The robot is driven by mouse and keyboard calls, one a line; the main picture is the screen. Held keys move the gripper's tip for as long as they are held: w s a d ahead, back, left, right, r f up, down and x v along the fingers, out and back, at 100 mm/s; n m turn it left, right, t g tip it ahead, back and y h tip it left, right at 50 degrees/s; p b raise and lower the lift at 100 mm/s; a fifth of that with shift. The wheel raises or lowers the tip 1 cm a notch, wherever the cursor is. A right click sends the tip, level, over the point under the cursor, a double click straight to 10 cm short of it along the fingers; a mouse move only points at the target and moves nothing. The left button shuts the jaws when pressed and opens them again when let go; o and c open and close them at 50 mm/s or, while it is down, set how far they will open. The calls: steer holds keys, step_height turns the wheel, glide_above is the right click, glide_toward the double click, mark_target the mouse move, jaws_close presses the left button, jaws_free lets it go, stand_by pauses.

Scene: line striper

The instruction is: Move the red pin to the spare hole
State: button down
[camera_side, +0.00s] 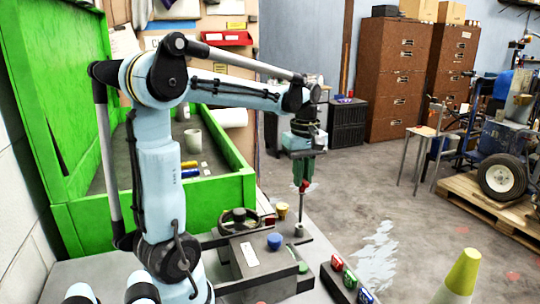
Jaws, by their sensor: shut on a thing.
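My gripper (304,183), with dark green fingers, points straight down above the right part of the grey machine. It is shut on the red pin (305,188); the red head shows at the fingertips. A thin metal shaft runs down below the head to a small dark foot near the machine's edge. I cannot tell whether the lower end sits in a hole or hangs just above it. The spare hole cannot be made out in this view.
Blue (274,241) and yellow (282,210) knobs stand close to the pin, beside a dark handwheel (239,220). A dark block (345,281) with red, green and blue pieces lies to the right. A green-walled bin (100,220) stands behind left. A yellow-green cone (462,272) is at lower right.

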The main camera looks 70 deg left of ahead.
mark_target(302, 191)
steer(key=shift+f, duration=2.05)
stand_by(0.9)
steer(key=c, duration=1)
jaws_free()
steer(key=shift+o, duration=0.2)
steer(key=shift+o, duration=1.3)
steer(key=shift+r, duration=0.1)
steer(key=shift+r, duration=3.4)
steer(key=s+d+f+m+t, duration=0.1)
steer(key=d+f+m+t, duration=0.1)
steer(key=d+m, duration=0.6)
steer(key=s+d+f+m+t, duration=0.2)
steer(key=d+m+t, duration=0.3)
steer(key=d+m, duration=0.4)
steer(key=shift+d+f+m, duration=0.25)
steer(key=shift+f+m, duration=0.25)
steer(key=shift+f, duration=0.3)
